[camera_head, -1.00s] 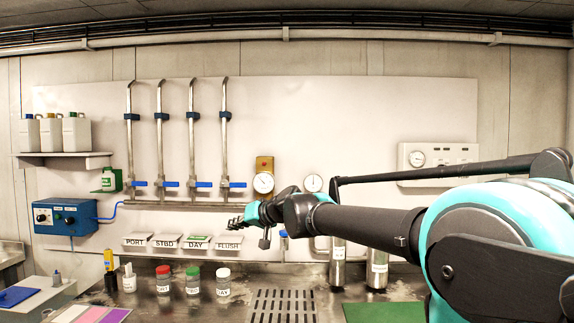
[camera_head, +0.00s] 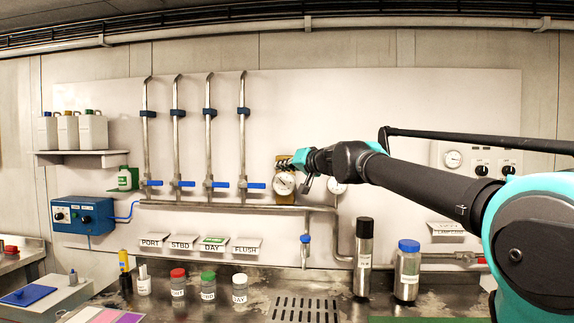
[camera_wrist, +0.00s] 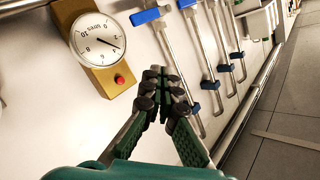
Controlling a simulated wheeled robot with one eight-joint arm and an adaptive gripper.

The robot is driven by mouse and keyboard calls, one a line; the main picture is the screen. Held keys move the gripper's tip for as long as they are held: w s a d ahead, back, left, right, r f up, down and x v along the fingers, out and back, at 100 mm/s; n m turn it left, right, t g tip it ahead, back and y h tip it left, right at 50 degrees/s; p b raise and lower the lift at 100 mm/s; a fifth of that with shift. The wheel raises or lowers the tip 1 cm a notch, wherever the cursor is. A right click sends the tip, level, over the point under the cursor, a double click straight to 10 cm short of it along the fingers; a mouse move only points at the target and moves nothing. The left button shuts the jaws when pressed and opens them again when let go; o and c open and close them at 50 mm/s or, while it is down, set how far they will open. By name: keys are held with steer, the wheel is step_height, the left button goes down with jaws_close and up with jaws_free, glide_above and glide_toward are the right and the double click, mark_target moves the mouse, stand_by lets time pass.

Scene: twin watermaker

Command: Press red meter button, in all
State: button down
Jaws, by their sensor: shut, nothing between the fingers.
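The meter (camera_wrist: 98,47) is a gold plate with a round white dial marked litres. Its red button (camera_wrist: 120,79) sits on the plate beside the dial and is fully visible in the wrist view. In the head view the meter (camera_head: 284,184) is on the wall panel, and its upper part with the button is hidden behind my gripper (camera_head: 283,161). In the wrist view my gripper (camera_wrist: 160,73) is shut and empty, with its fingertips to the right of the button. The fingertips look apart from the button, and their distance from the panel is hard to tell.
Vertical pipes with blue valve handles (camera_head: 220,184) stand left of the meter, and a second gauge (camera_head: 337,187) is just right. Below is a steel counter with several capped jars (camera_head: 208,286) and two cylinders (camera_head: 364,257).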

steer(key=shift+w, duration=0.15)
steer(key=w, duration=0.8)
steer(key=shift+w, duration=0.25)
steer(key=shift+w+d, duration=0.1)
steer(key=shift+w, duration=0.05)
stand_by(1.2)
steer(key=shift+w, duration=0.3)
steer(key=shift+w, duration=0.45)
stand_by(0.8)
steer(key=shift+s, duration=0.9)
steer(key=shift+s, duration=2.5)
